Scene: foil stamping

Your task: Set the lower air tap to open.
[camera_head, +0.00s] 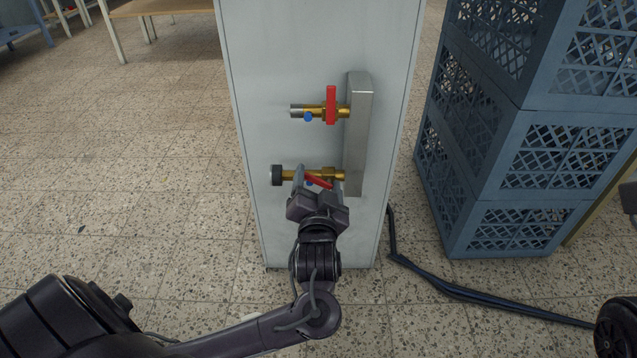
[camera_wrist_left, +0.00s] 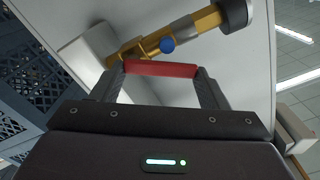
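The lower air tap (camera_head: 290,175) is a brass valve with a dark round end on the pale panel. It also shows in the left wrist view (camera_wrist_left: 205,22), with a blue knob below the brass. Its red handle (camera_wrist_left: 160,69) lies oblique to the pipe in the head view, partly hidden by my gripper. My left gripper (camera_head: 318,180) is at this tap. Its fingers stand wide apart, one at each end of the red handle, seemingly touching or very close. The upper air tap (camera_head: 331,104) has its red handle upright, across the pipe. My right gripper is not in view.
A grey metal manifold (camera_head: 357,130) joins both taps on the right. The panel (camera_head: 270,50) stands on a speckled tile floor. Blue crates (camera_head: 500,180) are stacked to the right. A dark hose (camera_head: 450,289) runs along the floor.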

